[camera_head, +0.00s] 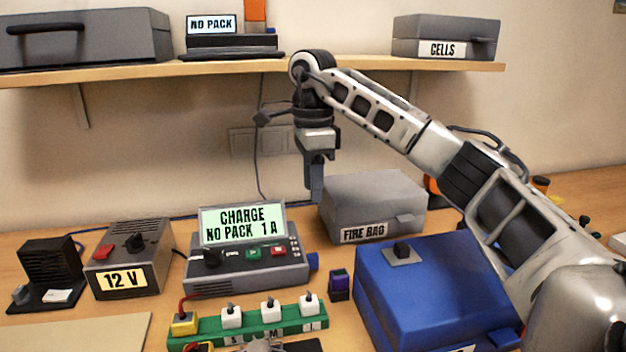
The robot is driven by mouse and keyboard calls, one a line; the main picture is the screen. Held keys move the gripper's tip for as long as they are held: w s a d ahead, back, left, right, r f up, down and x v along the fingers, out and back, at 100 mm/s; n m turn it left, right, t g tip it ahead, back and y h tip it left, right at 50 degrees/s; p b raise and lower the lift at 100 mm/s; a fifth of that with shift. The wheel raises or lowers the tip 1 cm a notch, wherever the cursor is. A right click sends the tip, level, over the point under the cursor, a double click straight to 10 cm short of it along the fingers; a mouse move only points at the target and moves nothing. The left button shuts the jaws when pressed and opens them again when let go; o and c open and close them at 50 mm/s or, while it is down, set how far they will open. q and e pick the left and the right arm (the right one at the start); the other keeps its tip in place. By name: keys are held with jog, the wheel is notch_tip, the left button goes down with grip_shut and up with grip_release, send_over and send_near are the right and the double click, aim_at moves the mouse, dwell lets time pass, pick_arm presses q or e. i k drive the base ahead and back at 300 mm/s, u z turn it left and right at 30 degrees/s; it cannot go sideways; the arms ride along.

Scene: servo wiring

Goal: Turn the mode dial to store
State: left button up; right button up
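The grey charger (245,277) stands on the bench, left of the middle. Its tilted screen (242,224) reads "CHARGE NO PACK 1 A". A black round dial (207,258) sits at the left of its sloped front, beside a small label too small to read; I take it for the mode dial. A green and a red button sit to its right. My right gripper (315,188) points down above and behind the charger's right end, apart from the dial. Its fingers overlap in this view, so their gap cannot be judged. My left gripper is not in view.
A 12 V supply (130,262) stands left of the charger. A green strip (250,325) with several plugs lies in front. A blue case (430,285) and a grey fire bag (372,200) are at right. A shelf (350,68) runs above.

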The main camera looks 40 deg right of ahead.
aim_at(214, 258)
jog(key=k, duration=1)
